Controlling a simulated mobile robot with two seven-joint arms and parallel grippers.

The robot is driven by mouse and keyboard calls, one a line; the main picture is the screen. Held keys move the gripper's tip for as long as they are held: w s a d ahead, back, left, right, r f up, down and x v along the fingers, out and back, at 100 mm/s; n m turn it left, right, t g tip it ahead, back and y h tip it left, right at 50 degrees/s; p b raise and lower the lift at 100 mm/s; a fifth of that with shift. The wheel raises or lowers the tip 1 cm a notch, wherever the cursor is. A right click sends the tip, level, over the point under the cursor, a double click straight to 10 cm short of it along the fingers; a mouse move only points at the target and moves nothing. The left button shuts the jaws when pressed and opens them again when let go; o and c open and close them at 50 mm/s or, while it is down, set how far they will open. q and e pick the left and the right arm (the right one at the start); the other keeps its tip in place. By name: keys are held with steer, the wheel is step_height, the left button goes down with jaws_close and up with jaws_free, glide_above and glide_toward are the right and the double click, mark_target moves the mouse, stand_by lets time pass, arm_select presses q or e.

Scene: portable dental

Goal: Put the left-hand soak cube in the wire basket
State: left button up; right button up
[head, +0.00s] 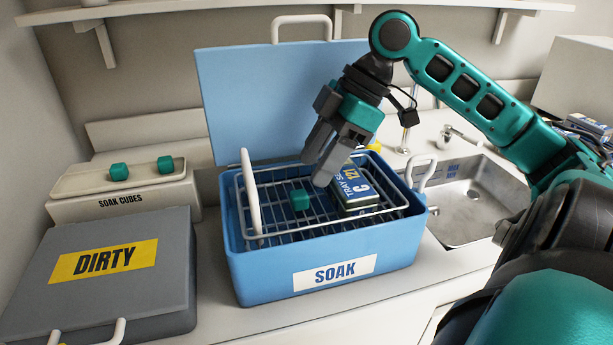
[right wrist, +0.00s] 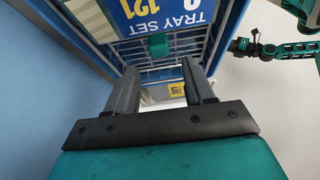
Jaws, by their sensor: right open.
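A teal soak cube (head: 300,199) lies in the wire basket (head: 262,236), at its left-middle part, below and to the left of my right gripper (head: 317,167). The basket sits inside the blue SOAK tub (head: 250,285). Two more teal cubes, a left one (head: 119,171) and a right one (head: 166,165), sit on the SOAK CUBES tray (head: 85,183). My right gripper is open above the basket with nothing between its fingers. In the right wrist view a teal cube (right wrist: 158,45) shows beyond the open fingers (right wrist: 163,82). My left gripper is not seen.
A blue TRAY SET box (head: 355,190) stands in the basket, right of the cube. The tub's blue lid (head: 255,95) stands open behind. A grey DIRTY case (head: 160,285) lies at the front left. A sink (head: 475,205) is to the right.

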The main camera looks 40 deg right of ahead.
steer(key=v, duration=0.7)
steer(key=shift+f, duration=0.1)
stand_by(0.4)
